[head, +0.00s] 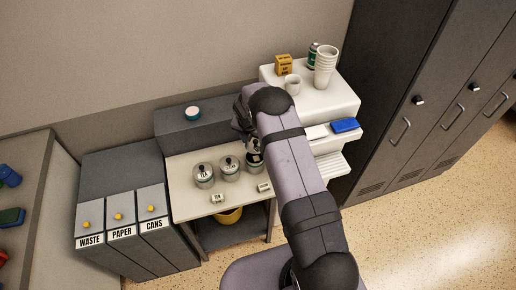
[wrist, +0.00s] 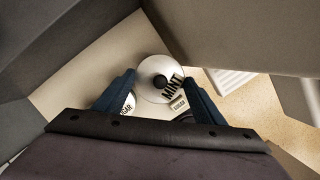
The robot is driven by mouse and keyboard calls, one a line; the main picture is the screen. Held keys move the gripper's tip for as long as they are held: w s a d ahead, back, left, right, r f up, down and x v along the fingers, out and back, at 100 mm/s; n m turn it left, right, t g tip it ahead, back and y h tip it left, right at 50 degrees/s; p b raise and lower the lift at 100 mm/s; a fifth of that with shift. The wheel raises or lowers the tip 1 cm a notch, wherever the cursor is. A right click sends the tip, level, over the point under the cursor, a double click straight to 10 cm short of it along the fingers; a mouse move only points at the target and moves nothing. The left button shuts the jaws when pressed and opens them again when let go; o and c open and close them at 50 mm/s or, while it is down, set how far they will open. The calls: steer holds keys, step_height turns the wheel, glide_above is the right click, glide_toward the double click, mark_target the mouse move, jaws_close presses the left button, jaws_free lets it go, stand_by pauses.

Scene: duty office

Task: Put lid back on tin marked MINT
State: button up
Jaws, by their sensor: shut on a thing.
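My gripper (head: 247,136) is over the right part of the small table, partly hidden by my arm. In the wrist view my gripper (wrist: 160,84) has its two blue fingers on either side of a pale round lid (wrist: 150,92) with a black knob, and is shut on it. The word MINT shows at the lid's lower right edge; I cannot tell if it is on the lid or on a tin below. In the head view a tin (head: 255,166) with a dark top stands under the gripper. Whether lid and tin touch is not clear.
Two tins with black-knobbed lids, the left tin (head: 203,176) and the middle tin (head: 229,169), stand beside it. Small name cards, one (head: 217,198) at left and one (head: 264,187) at right, lie along the table's front. A white cabinet (head: 325,100) stands close at the right.

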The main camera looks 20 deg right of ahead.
mark_target(253, 148)
steer(key=shift+w+a+n, duration=0.1)
steer(key=shift+w+n, duration=0.15)
steer(key=shift+n, duration=0.05)
steer(key=shift+f+b, duration=2.3)
steer(key=shift+f, duration=0.9)
steer(key=shift+f+b, duration=0.1)
steer(key=shift+b, duration=0.3)
stand_by(0.4)
steer(key=o, duration=1.5)
steer(key=shift+r, duration=0.2)
steer(key=shift+r+p, duration=2.45)
steer(key=shift+r, duration=0.85)
